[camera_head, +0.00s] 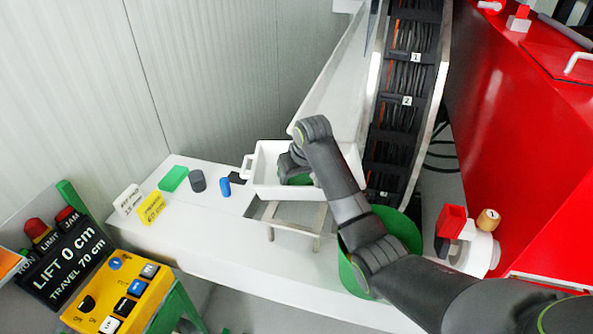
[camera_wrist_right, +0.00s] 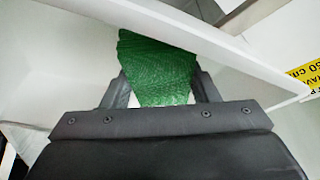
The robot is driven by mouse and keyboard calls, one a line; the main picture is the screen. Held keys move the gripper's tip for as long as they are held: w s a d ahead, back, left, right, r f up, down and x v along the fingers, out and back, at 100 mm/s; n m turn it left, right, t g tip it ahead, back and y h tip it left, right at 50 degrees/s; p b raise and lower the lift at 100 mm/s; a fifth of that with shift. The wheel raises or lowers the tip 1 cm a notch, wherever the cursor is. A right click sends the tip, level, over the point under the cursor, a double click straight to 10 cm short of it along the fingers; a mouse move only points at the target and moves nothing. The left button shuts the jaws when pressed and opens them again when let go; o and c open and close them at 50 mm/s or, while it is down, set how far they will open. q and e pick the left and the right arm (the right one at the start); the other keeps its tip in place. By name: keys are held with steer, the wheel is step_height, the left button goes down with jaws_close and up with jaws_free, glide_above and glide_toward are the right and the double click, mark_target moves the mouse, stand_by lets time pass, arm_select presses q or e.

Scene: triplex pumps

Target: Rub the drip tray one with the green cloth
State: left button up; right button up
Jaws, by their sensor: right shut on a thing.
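A white tray (camera_head: 262,165) with raised walls and a handle at its left sits on the white bench; I take it as the drip tray. My right gripper (camera_head: 294,170) reaches down into it from above. In the wrist view the right gripper (camera_wrist_right: 158,95) is shut on the green cloth (camera_wrist_right: 158,62), which hangs between its fingers beside the tray's white wall (camera_wrist_right: 235,50). A little of the cloth (camera_head: 299,180) shows under the gripper in the head view. My forearm hides the tray's right part. Whether the cloth touches the floor of the tray I cannot tell. My left gripper is not in view.
A green block (camera_head: 174,178), a grey cylinder (camera_head: 197,181) and a blue cylinder (camera_head: 225,187) stand left of the tray. White (camera_head: 128,200) and yellow (camera_head: 152,207) signs stand further left. A green bucket (camera_head: 408,228) is under my arm. A red machine (camera_head: 510,120) bounds the right.

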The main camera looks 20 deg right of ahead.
mark_target(296, 183)
steer(key=shift+s+a+f, duration=0.1)
steer(key=shift+s+a, duration=0.15)
steer(key=shift+s, duration=0.35)
steer(key=shift+s+a, duration=0.25)
steer(key=shift+s, duration=0.5)
steer(key=shift+f, duration=0.15)
steer(key=w, duration=0.1)
steer(key=w+d, duration=0.1)
steer(key=w+d+f, duration=0.1)
steer(key=w, duration=0.1)
steer(key=shift+w+f+b, duration=0.1)
steer(key=shift+b, duration=0.2)
steer(key=shift+w+r+p, duration=0.15)
steer(key=shift+r, duration=1.25)
steer(key=shift+w+r+p, duration=0.1)
steer(key=shift+r+p, duration=0.05)
steer(key=shift+r, duration=1.2)
steer(key=shift+a+r, duration=0.1)
steer(key=shift+r, duration=0.35)
